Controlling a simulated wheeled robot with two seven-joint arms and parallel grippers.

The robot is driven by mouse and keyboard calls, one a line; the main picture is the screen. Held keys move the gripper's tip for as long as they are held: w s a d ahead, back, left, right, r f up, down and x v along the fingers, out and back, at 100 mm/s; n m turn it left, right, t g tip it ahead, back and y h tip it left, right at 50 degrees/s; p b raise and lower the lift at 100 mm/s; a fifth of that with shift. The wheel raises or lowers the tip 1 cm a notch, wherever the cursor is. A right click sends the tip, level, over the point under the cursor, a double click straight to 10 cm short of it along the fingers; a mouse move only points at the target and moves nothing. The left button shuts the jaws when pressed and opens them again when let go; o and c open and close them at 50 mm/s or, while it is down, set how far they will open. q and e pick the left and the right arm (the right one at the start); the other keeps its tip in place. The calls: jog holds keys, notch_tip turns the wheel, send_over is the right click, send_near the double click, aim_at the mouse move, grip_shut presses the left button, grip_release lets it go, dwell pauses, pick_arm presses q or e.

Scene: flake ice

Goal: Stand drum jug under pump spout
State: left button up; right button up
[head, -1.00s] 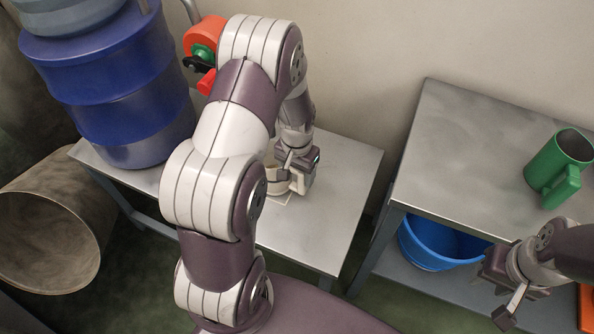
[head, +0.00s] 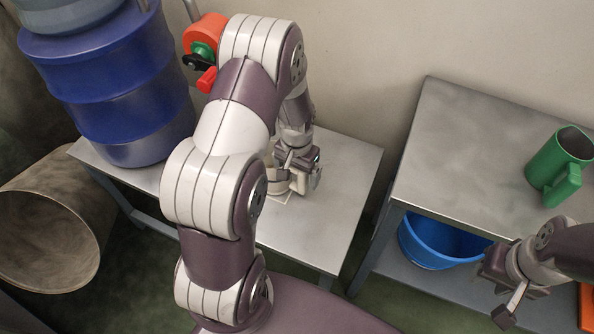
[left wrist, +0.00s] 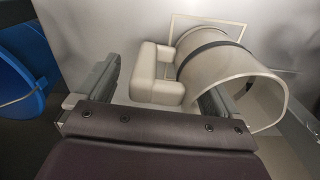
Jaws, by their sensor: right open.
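A cream jug with a dark band (left wrist: 205,62) stands on the metal table in the left wrist view, over a pale square outline. In the head view only part of the jug (head: 279,184) shows behind my left arm. My left gripper (left wrist: 155,92) is open, its fingers apart on either side of the jug's blocky handle (left wrist: 155,75), with a clear gap at the left finger. It also shows in the head view (head: 302,172). An orange-red pump with a green part (head: 205,38) is at the upper left; my arm hides its spout. My right gripper (head: 500,292) is open and empty.
A tan bin (head: 45,225) lies tilted at the left. A green mug (head: 558,165) stands on the right table (head: 470,140), with a blue bucket (head: 430,240) on its lower shelf.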

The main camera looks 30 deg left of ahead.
pick_arm(q)
jog(key=shift+r, duration=0.15)
dwell(0.3)
jog(key=shift+r+p, duration=3.9)
jog(key=shift+r+p, duration=0.5)
notch_tip(320, 180, up, 7)
jog(key=p, duration=0.6)
